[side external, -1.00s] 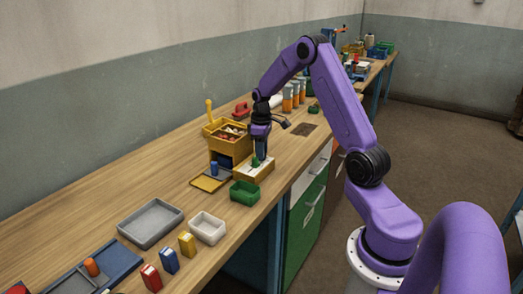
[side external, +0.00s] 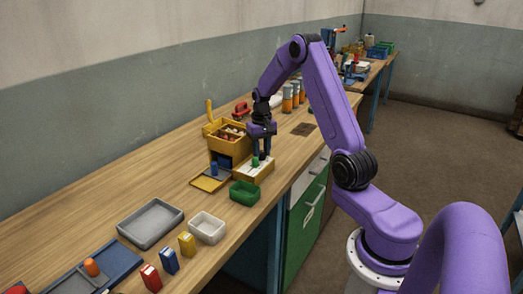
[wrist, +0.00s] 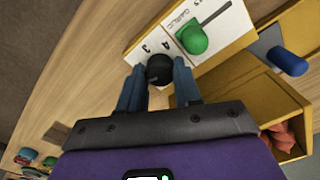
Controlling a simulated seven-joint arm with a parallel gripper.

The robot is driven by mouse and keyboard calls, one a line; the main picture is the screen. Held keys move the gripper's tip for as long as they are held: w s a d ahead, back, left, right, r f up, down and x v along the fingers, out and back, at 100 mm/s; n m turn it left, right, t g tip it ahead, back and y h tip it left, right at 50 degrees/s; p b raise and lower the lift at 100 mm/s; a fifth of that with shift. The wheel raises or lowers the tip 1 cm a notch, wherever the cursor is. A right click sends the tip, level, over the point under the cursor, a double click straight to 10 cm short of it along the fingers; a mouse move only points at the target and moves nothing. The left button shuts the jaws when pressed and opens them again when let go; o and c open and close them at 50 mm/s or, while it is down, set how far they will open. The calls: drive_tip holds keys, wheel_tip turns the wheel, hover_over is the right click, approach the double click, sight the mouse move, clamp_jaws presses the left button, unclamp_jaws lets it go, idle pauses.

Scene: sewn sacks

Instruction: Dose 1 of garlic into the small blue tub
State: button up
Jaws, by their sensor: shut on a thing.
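My gripper (wrist: 158,85) is closed around a round black knob (wrist: 158,69) on the white panel of a low wooden box (side external: 258,175). The panel (wrist: 222,20) is marked GARLIC, with numbers 3 and 4 near the knob. A green knob (wrist: 194,40) stands at a dark slot beside it; it also shows in the side view (side external: 255,161). A small blue round thing (side external: 214,169), perhaps the blue tub, stands at the front of the yellow dispenser (side external: 228,139); it also shows in the wrist view (wrist: 289,62). Its inside cannot be made out.
A green tray (side external: 245,192) sits just in front of the panel box. A white tray (side external: 208,227), a grey tray (side external: 151,223) and small red, blue and yellow packs lie nearer the camera. Orange jars (side external: 288,98) stand behind my gripper.

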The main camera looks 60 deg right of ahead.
sight(261, 152)
drive_tip(key=shift+m, duration=0.9)
drive_tip(key=o, duration=0.8)
drive_tip(key=shift+c, duration=0.2)
wheel_tip(261, 152, up, 18)
drive_tip(key=shift+f, duration=0.25)
